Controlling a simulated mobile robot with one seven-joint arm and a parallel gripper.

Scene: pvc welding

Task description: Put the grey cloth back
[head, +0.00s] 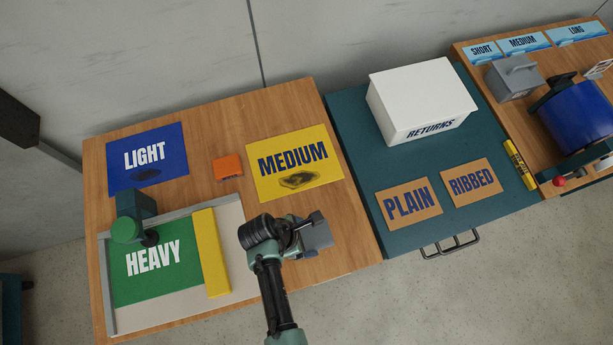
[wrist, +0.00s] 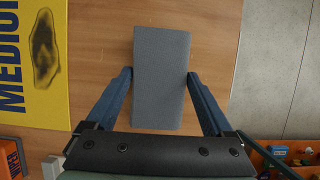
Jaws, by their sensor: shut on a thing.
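The grey cloth (wrist: 161,60) looks like a flat, folded rectangular pad in the wrist view. My gripper (wrist: 160,76) is shut on it, with one finger against each long side. In the head view my gripper (head: 308,224) is over the front right part of the wooden table, and the grey cloth (head: 318,240) shows partly behind it. I cannot tell whether the cloth rests on the wood or is just above it. A yellow MEDIUM mat (head: 264,176) with a dark smudge lies just behind the gripper; it also shows in the wrist view (wrist: 20,30).
The wooden table (head: 360,220) also holds a blue LIGHT mat (head: 120,175), an orange block (head: 228,168), a green HEAVY mat (head: 135,285) and a yellow bar (head: 211,252). A teal bench (head: 350,125) with a white RETURNS box (head: 405,85) stands to the right.

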